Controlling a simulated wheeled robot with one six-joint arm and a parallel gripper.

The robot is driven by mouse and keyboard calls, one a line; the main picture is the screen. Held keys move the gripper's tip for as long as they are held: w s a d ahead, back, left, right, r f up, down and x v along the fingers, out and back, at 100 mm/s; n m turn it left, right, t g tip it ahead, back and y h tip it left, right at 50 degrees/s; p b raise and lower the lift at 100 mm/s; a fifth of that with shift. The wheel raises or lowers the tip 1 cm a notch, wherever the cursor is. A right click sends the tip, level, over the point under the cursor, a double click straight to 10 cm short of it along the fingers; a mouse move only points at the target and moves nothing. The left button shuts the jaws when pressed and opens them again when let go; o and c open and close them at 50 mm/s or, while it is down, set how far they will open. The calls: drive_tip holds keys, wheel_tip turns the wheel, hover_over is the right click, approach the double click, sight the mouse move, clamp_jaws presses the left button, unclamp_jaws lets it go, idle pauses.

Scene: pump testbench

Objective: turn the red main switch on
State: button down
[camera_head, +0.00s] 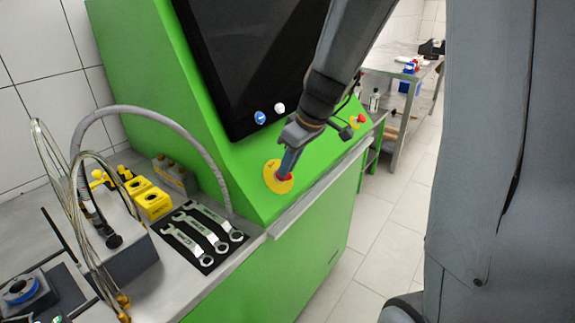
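The red main switch (284,177) sits on a round yellow plate (271,182) on the sloped green panel of the testbench. Only part of its red knob shows, at the tips of my gripper. My gripper (287,172) points down at the switch, with its fingers at the red knob. The fingers overlap in this view, so I cannot tell whether they are shut on the knob or just around it. The switch's turned position is hidden.
Another red button (361,118) on yellow is further right on the panel. A black screen (245,60) rises behind my arm. Wrenches (203,231), yellow blocks (152,203) and hoses (150,112) occupy the left bench. Open floor (375,235) lies to the right.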

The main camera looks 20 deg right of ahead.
drive_tip(key=shift+m, duration=0.3)
drive_tip(key=m+b, duration=0.1)
drive_tip(key=m+g+y+b, duration=0.1)
drive_tip(key=m, duration=0.1)
drive_tip(key=shift+w+d+f+y, duration=0.1)
drive_tip(key=shift+w+d+y, duration=0.1)
drive_tip(key=shift+d+y, duration=0.1)
drive_tip(key=m, duration=0.1)
drive_tip(key=m+y, duration=0.1)
drive_tip(key=m+b, duration=0.1)
drive_tip(key=shift+d+f+m+y, duration=0.1)
drive_tip(key=shift+d+m+y, duration=0.15)
drive_tip(key=shift+m+y, duration=0.15)
drive_tip(key=m, duration=0.1)
drive_tip(key=m+y, duration=0.1)
drive_tip(key=m, duration=0.2)
drive_tip(key=shift+d+f+y+b, duration=0.2)
drive_tip(key=shift+d+y+b, duration=0.1)
drive_tip(key=shift+b, duration=0.1)
drive_tip(key=shift+s+d+f+m+t+y+b, duration=0.15)
drive_tip(key=shift+m+t+y, duration=0.2)
drive_tip(key=shift+m, duration=0.75)
drive_tip(key=shift+a+m+t+y+b, duration=0.15)
drive_tip(key=shift+m+y, duration=0.3)
drive_tip(key=shift+m, duration=0.65)
drive_tip(key=shift+d, duration=0.15)
drive_tip(key=c, duration=1.8)
unclamp_jaws()
